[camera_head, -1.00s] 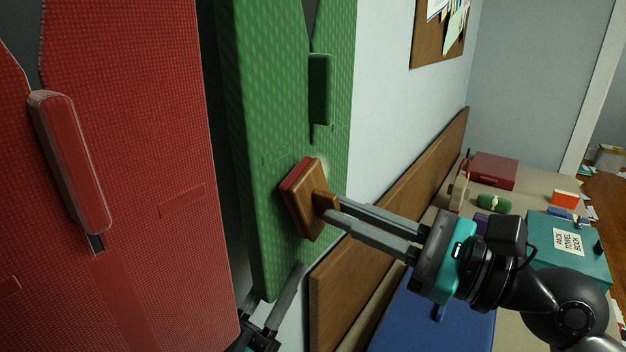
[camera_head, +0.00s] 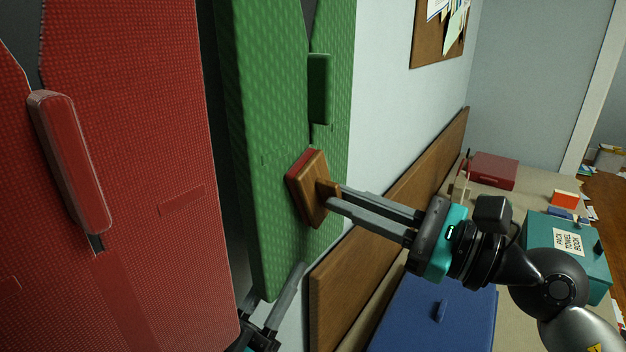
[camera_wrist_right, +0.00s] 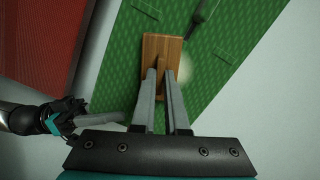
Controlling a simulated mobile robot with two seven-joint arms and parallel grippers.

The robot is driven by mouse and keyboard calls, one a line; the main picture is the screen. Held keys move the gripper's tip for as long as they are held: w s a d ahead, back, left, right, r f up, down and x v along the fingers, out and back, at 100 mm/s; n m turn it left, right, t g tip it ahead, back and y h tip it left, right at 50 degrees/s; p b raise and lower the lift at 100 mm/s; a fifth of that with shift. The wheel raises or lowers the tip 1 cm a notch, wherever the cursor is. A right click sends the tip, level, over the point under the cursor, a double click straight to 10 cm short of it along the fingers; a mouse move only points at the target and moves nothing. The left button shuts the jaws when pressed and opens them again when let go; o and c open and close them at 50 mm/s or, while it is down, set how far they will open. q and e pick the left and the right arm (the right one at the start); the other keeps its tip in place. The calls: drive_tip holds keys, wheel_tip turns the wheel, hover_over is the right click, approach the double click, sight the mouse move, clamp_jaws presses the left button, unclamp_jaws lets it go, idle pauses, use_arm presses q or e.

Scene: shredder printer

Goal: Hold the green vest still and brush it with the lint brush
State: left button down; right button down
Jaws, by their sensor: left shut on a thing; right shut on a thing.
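The green vest (camera_head: 272,120) hangs in front of the wall in the head view, and it also shows in the right wrist view (camera_wrist_right: 220,35). My right gripper (camera_head: 332,195) is shut on the handle of the wooden lint brush (camera_head: 313,188). The brush's red pad faces the vest's lower front; whether it touches the cloth is hard to tell. The brush's wooden back shows in the right wrist view (camera_wrist_right: 152,48). My left gripper (camera_head: 290,290) is at the vest's bottom edge, shut on the hem, with its fingertips partly hidden. A pale round spot (camera_wrist_right: 184,66) shows on the vest beside the brush.
A red vest (camera_head: 130,150) hangs close on the left. A wooden board (camera_head: 390,210) runs along the wall behind my right gripper. A blue box (camera_head: 435,310), a teal box (camera_head: 570,250) and a red box (camera_head: 494,170) sit on the bench at right.

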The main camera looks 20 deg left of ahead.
use_arm(q)
drive_tip(key=shift+d, duration=0.1)
use_arm(e)
drive_tip(key=shift+w+d, duration=0.85)
drive_tip(key=shift+w, duration=1.85)
drive_tip(key=shift+s+a, duration=0.4)
drive_tip(key=shift+s, duration=0.8)
drive_tip(key=shift+s+a, duration=0.4)
drive_tip(key=shift+s, duration=0.8)
drive_tip(key=shift+s+a, duration=0.4)
drive_tip(key=shift+s, duration=0.8)
drive_tip(key=shift+s+a, duration=0.1)
drive_tip(key=shift+s, duration=0.2)
drive_tip(key=shift+r, duration=0.1)
